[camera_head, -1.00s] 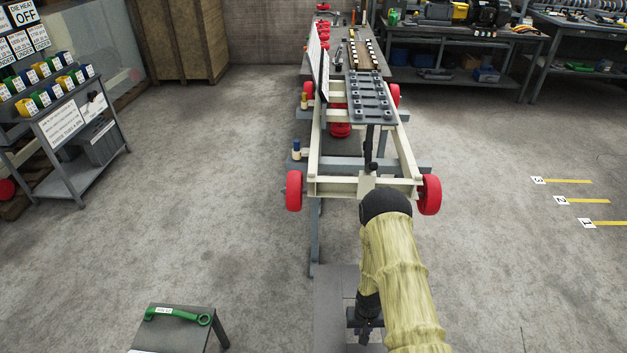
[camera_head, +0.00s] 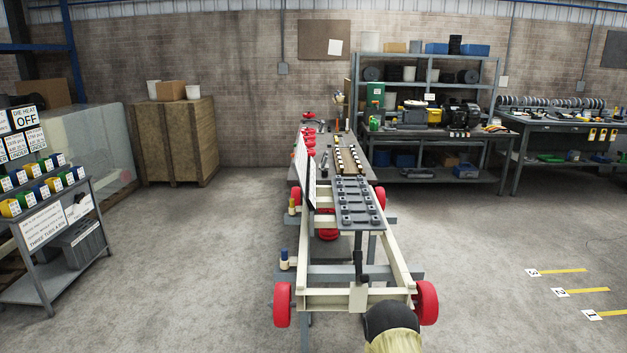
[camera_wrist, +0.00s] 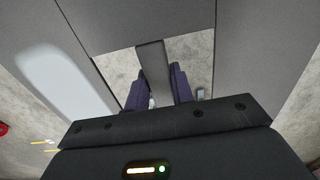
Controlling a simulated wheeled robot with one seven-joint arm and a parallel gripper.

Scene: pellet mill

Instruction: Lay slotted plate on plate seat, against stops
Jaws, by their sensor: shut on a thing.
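In the wrist view, my gripper (camera_wrist: 158,88) has its two purple fingers closed on a flat grey strip (camera_wrist: 152,62), which I take to be part of the slotted plate. Its full outline cannot be told apart from the grey surfaces around it. In the head view my gripper and what it holds are out of frame; only the top of my arm shows at the bottom. A grey bed with several dark raised blocks (camera_head: 357,203) lies on a cream frame (camera_head: 330,298) with red wheels. I cannot tell whether it is the plate seat, and no stops can be made out.
A long grey bench (camera_head: 322,150) with tools and red parts extends behind the frame. A sign cart with bins (camera_head: 58,230) stands left, a wooden crate (camera_head: 175,140) behind it. Workbenches line the back right. Floor is open either side; yellow numbered marks (camera_head: 560,292) lie right.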

